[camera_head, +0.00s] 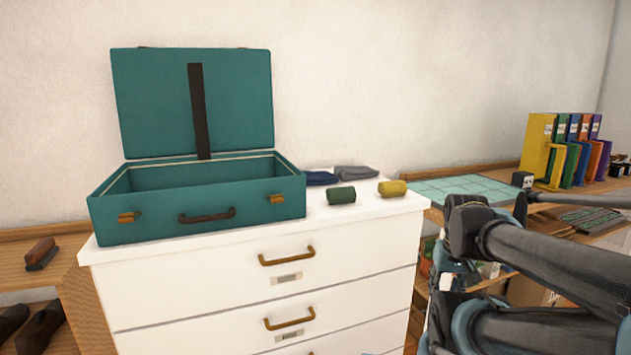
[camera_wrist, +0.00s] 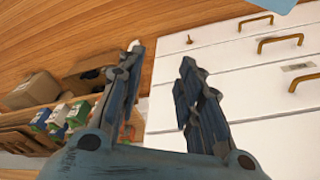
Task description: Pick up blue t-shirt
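A folded dark blue cloth (camera_head: 321,178), which looks like the blue t-shirt, lies on top of the white dresser (camera_head: 235,250), just right of the teal suitcase. It is small in the head view, and the suitcase may hide part of its left end. My gripper (camera_wrist: 161,54) is open and empty in the wrist view, its two fingers apart in front of the dresser's drawer fronts. In the head view my arm is at the right, away from the cloth. The cloth is not recognisable in the wrist view.
An open teal suitcase (camera_head: 200,215) fills the dresser's left part. A grey folded cloth (camera_head: 356,172), a green roll (camera_head: 341,195) and a yellow roll (camera_head: 392,188) lie near the blue cloth. Coloured binders (camera_head: 538,143) stand on a wooden desk at the right.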

